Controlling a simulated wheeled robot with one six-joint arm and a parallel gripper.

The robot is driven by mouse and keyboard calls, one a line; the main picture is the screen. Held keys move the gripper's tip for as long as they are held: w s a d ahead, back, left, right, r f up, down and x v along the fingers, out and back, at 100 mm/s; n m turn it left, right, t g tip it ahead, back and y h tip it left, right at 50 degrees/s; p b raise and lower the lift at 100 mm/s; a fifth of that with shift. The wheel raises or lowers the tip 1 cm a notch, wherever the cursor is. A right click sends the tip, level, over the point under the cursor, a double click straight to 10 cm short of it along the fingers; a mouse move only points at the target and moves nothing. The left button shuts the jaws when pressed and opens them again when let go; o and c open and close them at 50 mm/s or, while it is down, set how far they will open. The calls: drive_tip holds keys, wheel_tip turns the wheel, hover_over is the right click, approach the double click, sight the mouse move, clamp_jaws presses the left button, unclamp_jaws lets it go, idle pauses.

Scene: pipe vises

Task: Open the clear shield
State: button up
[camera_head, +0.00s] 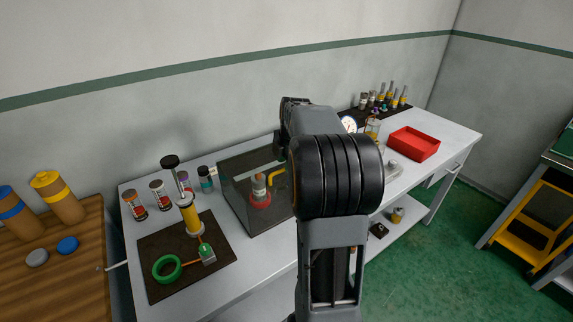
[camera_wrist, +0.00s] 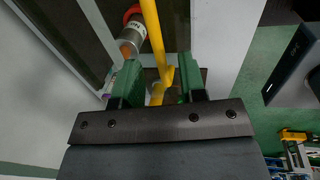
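The clear shield (camera_head: 238,172) is a dark-tinted see-through box on the workbench, left of my arm in the head view. It looks closed over a red-based canister (camera_head: 260,188). A yellow handle (camera_head: 277,178) shows at its right side, partly hidden by my arm. In the wrist view, the yellow handle (camera_wrist: 154,35) runs down between the green fingers of my gripper (camera_wrist: 160,82). The fingers stand apart, with gaps visible on both sides of the handle. The canister (camera_wrist: 131,36) shows through the shield (camera_wrist: 75,35) there. My gripper is hidden behind my arm in the head view.
The workbench (camera_head: 285,262) holds a dark mat (camera_head: 155,285) with a yellow cylinder (camera_head: 190,213) and a green ring (camera_head: 167,268) left of the shield. Several small jars stand behind. A red tray (camera_head: 414,144) lies at the right. A wooden table (camera_head: 60,285) stands at the left.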

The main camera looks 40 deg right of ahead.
drive_tip(key=shift+w+f, duration=0.15)
drive_tip(key=shift+f, duration=0.7)
drive_tip(key=shift+c, duration=0.3)
clamp_jaws()
